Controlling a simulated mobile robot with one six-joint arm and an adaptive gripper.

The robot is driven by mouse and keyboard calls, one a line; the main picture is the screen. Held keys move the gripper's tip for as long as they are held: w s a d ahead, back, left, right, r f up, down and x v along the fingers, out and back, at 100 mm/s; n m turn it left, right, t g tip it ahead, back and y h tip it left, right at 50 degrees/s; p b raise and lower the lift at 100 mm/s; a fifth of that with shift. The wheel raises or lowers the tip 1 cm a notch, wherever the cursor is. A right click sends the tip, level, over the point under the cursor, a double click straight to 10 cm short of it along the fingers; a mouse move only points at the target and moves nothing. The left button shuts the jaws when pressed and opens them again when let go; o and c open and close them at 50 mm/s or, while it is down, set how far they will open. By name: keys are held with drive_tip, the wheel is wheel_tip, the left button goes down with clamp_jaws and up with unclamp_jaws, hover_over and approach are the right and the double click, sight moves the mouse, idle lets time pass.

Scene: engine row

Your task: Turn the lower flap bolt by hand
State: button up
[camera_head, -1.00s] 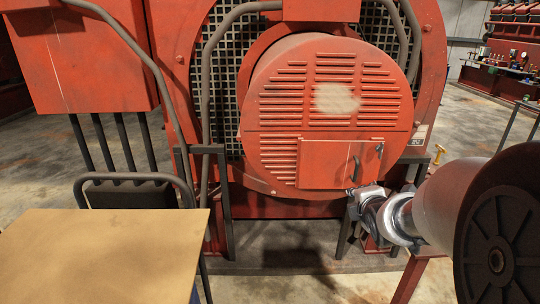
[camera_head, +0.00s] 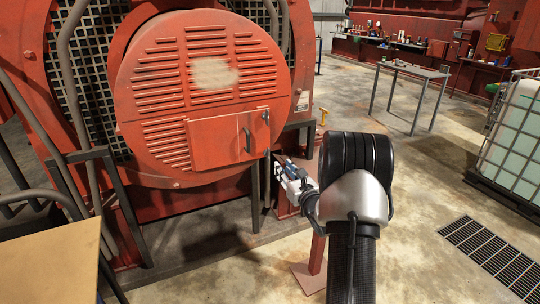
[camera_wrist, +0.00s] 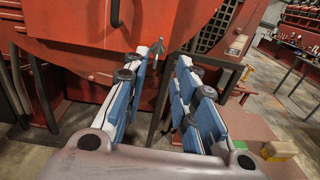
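The red flap (camera_head: 215,139) is a rectangular panel low on the round louvred cover (camera_head: 160,75). It has a dark handle (camera_head: 247,140) and a small dark bolt (camera_head: 266,117) at its upper right edge. I cannot clearly make out the lower bolt in the head view. In the wrist view, a thin grey upright piece (camera_wrist: 163,76) shows between the fingers; I cannot tell whether it is the lower bolt. My gripper (camera_head: 281,168) is open, with its blue-padded fingers apart (camera_wrist: 172,58). It is below and right of the flap, and no contact is visible.
A wooden board (camera_head: 45,265) is at the lower left. Dark support legs (camera_head: 255,183) stand under the cover near my gripper. A yellow object (camera_head: 323,116) stands behind. Further right are a metal table (camera_head: 415,71), a caged white tank (camera_head: 515,125), a floor grate (camera_head: 490,252) and open floor.

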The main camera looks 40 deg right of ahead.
sight(269, 152)
drive_tip(key=b+x, duration=0.1)
drive_tip(key=x, duration=1.1)
drive_tip(key=shift+w, duration=0.2)
drive_tip(key=shift+c, duration=0.3)
clamp_jaws()
